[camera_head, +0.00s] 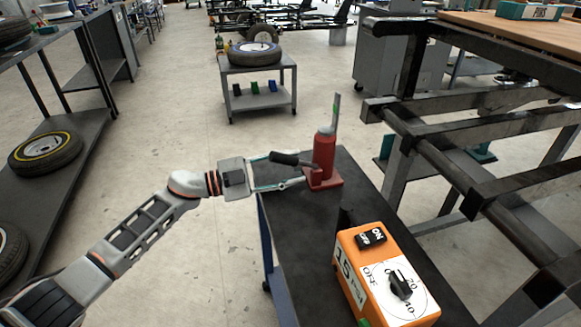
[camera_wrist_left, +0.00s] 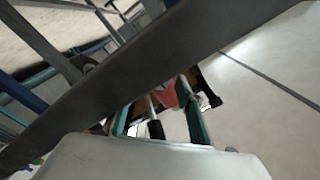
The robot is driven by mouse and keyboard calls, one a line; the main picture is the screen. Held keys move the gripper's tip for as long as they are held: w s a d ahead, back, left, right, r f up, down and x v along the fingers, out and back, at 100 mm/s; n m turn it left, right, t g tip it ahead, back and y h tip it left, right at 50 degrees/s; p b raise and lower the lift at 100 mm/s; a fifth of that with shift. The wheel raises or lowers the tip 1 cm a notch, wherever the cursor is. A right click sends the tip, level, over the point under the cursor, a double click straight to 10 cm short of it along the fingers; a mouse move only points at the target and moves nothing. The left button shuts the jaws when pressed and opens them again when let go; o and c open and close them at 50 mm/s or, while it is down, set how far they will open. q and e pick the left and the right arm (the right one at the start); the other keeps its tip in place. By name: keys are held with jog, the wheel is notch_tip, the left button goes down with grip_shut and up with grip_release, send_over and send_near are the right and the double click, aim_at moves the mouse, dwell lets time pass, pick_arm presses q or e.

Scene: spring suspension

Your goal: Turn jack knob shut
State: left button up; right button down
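The red bottle jack (camera_head: 324,152) stands upright on its red base at the far end of the dark cart top (camera_head: 300,222). A black-gripped handle (camera_head: 290,159) sticks out from its left side. My left gripper (camera_head: 290,170) reaches in from the left, low beside the jack. Its teal fingers are spread apart, close to the handle and the base. In the left wrist view, the fingers (camera_wrist_left: 160,115) stand on either side of the black handle (camera_wrist_left: 155,129), with part of the red jack (camera_wrist_left: 168,95) beyond. I cannot make out the jack knob. My right gripper is not in view.
An orange box (camera_head: 370,265) with a black switch and a dial stands on the near part of the cart. A dark metal frame (camera_head: 440,160) rises close on the right. A small cart with a tire (camera_head: 254,53) stands behind. Open floor lies left of the cart.

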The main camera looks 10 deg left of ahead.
pick_arm(q)
jog(key=v, duration=1.2)
jog(key=shift+r, duration=0.1)
